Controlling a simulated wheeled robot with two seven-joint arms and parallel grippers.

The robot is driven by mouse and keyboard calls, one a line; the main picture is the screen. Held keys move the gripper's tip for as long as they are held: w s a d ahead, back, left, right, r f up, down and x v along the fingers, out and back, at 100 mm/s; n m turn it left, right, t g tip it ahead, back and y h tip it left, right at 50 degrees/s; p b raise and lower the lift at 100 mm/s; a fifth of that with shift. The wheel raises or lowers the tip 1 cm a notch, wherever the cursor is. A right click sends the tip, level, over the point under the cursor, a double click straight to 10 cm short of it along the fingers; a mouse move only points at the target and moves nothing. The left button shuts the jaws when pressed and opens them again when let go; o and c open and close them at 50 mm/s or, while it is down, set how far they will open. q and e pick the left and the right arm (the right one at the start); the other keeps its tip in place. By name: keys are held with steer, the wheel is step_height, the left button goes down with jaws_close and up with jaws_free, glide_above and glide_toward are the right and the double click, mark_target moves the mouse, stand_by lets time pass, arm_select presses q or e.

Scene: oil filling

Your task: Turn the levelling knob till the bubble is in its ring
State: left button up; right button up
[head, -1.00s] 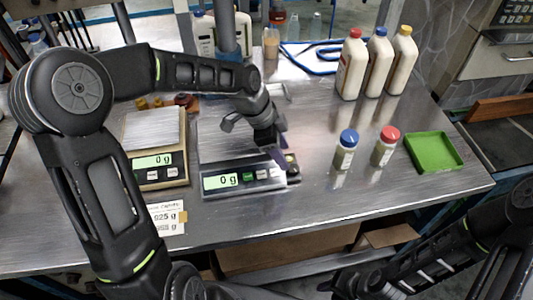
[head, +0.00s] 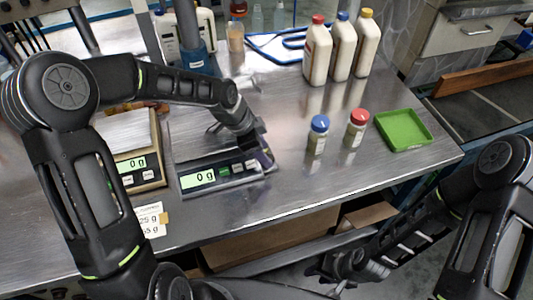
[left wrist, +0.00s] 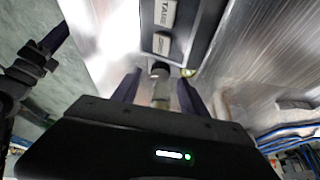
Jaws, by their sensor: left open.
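The scale (head: 215,178) with the wide front panel stands on the bench and reads 0 g. My left gripper (head: 265,160) is low at its right end. In the left wrist view my left gripper (left wrist: 158,88) is open, with one finger on each side of a small dark-topped knob (left wrist: 160,70) at the scale's corner. I cannot tell whether either finger touches it. A small yellow-green spot (left wrist: 187,72), possibly the bubble level, shows beside the knob; the bubble and ring cannot be made out. My right gripper (head: 338,268) is off the bench's front edge, its jaws unclear.
A second scale (head: 140,175) stands to the left, with a paper card (head: 150,218) in front. Two small capped bottles (head: 317,138) (head: 356,130) and a green tray (head: 403,131) are to the right. Several large white bottles (head: 318,55) stand behind. The front right bench is clear.

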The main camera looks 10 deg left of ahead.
arm_select(q)
steer(key=shift+x, duration=1.3)
jaws_close()
